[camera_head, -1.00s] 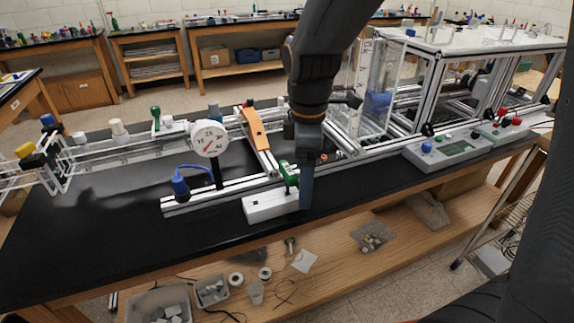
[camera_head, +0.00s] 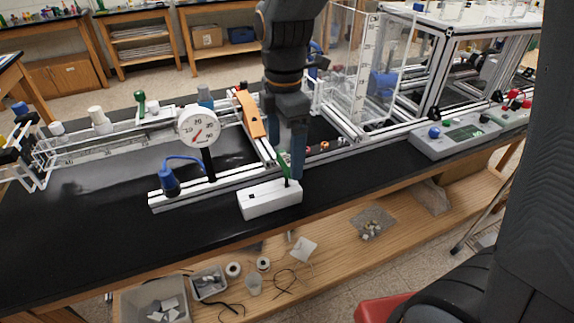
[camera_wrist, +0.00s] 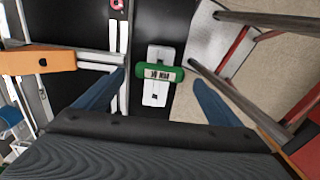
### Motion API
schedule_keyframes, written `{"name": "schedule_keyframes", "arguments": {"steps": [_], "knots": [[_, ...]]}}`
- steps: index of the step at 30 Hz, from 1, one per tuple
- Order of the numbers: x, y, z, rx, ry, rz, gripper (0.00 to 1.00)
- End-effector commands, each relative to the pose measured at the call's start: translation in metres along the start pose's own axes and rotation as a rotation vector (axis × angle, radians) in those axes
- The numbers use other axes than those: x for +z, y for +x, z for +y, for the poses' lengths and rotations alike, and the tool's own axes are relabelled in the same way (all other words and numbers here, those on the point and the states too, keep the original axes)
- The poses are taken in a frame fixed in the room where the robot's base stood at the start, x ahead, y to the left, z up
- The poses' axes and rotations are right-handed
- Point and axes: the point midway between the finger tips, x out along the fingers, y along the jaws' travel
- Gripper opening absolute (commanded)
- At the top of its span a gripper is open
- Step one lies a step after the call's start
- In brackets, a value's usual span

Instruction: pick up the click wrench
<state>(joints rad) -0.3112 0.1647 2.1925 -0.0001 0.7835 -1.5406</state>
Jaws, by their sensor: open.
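The click wrench, as far as I can tell, is the green-handled tool (camera_head: 284,168) standing at the white block (camera_head: 268,200) near the bench's front edge. In the wrist view its green handle (camera_wrist: 158,73), with a pale label, lies across the white block (camera_wrist: 155,96) below. My gripper (camera_head: 286,160) points down over it, its blue fingers apart. In the wrist view the open gripper (camera_wrist: 159,78) has one finger on each side of the handle, with gaps visible. In the head view the fingers partly hide the green tool.
A round dial gauge (camera_head: 199,127) stands left of the block, with a blue part (camera_head: 168,178) beside it. An orange bar (camera_head: 250,113) lies behind on the rails. A grey control box (camera_head: 458,136) is at right. The black bench top (camera_head: 80,235) is clear at front left.

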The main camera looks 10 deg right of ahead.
Motion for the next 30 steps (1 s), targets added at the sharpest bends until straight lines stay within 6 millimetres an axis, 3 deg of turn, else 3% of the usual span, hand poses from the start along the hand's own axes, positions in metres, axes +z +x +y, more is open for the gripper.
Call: {"name": "schedule_keyframes", "arguments": {"steps": [19, 30], "knots": [[0.005, 0.066, -0.001, -0.005, 0.001, 0.000, 0.88], [0.005, 0.075, 0.001, -0.001, 0.001, 0.000, 0.88]]}}
